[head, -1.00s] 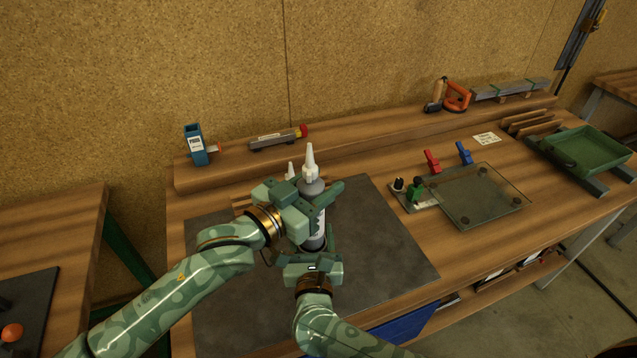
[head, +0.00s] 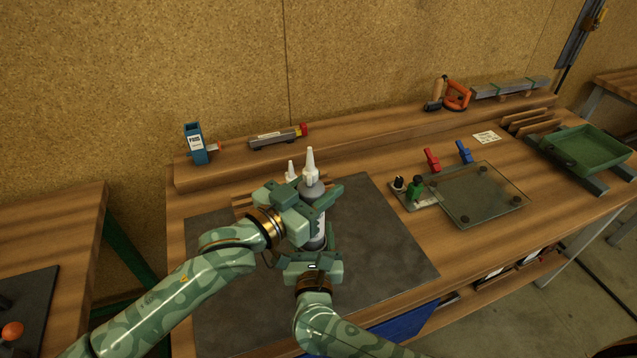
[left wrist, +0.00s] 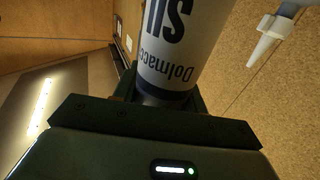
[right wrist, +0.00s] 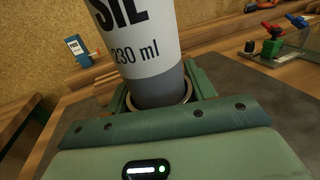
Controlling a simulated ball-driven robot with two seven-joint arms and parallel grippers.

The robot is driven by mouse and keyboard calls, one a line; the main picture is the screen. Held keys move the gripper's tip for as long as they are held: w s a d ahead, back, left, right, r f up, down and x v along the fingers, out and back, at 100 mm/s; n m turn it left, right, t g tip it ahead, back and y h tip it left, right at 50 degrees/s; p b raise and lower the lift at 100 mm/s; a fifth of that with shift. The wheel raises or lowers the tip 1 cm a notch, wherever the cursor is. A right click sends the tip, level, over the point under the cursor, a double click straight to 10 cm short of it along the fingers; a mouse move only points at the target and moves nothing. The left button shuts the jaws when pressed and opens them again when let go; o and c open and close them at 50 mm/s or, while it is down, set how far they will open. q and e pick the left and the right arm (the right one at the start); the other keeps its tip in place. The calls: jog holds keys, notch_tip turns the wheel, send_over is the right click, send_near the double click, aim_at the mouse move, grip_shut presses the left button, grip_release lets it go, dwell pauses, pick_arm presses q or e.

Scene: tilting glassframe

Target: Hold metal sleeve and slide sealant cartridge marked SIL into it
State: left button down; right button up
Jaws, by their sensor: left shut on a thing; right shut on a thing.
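The SIL cartridge (head: 318,228) stands upright, its white nozzle pointing up. My left gripper (head: 314,196) is shut on its upper part; its printed label also shows in the left wrist view (left wrist: 180,45). My right gripper (head: 314,256) is lower, shut on the metal sleeve. Most of the sleeve is hidden; its thin rim (right wrist: 189,92) shows in the right wrist view. The cartridge's grey lower end (right wrist: 158,91) sits within that rim. How deep it reaches cannot be seen.
Another white nozzle (head: 291,171) stands just behind my left gripper. A dark mat (head: 390,240) lies below, mostly clear. A glass pane (head: 480,195) with red and blue clamps is to the right. A blue box (head: 195,145) and a grey tool (head: 275,139) sit on the back shelf.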

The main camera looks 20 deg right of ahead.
pick_arm(q)
jog(key=shift+f, duration=0.4)
jog(key=c, duration=0.7)
grip_release()
jog(key=shift+f, duration=0.1)
jog(key=v, duration=1.2)
pick_arm(e)
jog(key=o, duration=1.1)
jog(key=shift+s, duration=0.1)
